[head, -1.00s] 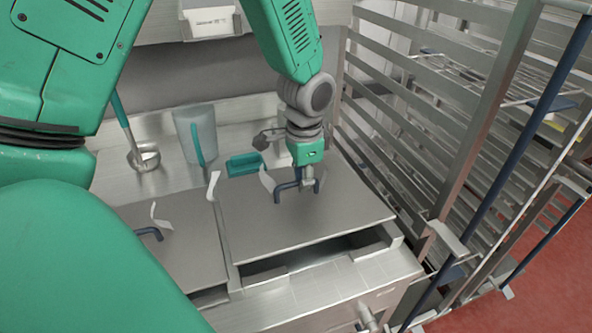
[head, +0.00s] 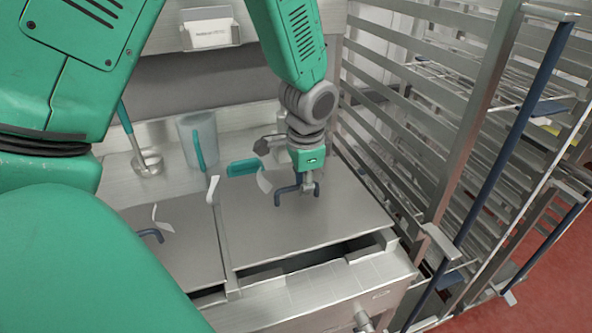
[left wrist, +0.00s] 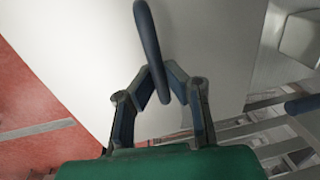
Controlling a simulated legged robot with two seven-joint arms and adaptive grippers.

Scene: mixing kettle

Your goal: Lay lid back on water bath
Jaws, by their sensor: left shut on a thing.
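The lid (head: 285,235) is a flat grey plate with a dark blue bar handle (head: 280,203), over the right-hand bath of the steel counter. A dark opening (head: 345,250) shows along its front edge. I cannot tell whether the lid touches the bath rim. My left gripper (head: 297,188) points down from above and is shut on the handle. In the left wrist view, the gripper's fingers (left wrist: 162,88) close around the blue handle (left wrist: 148,40), with the pale lid (left wrist: 85,45) behind. My right gripper is not in view.
A second lid (head: 185,245) with a blue handle lies to the left. A steel rack (head: 440,130) stands close on the right. Behind are a clear jug (head: 190,135), a teal-handled ladle (head: 148,163) and a teal object (head: 243,167). Red floor shows far right.

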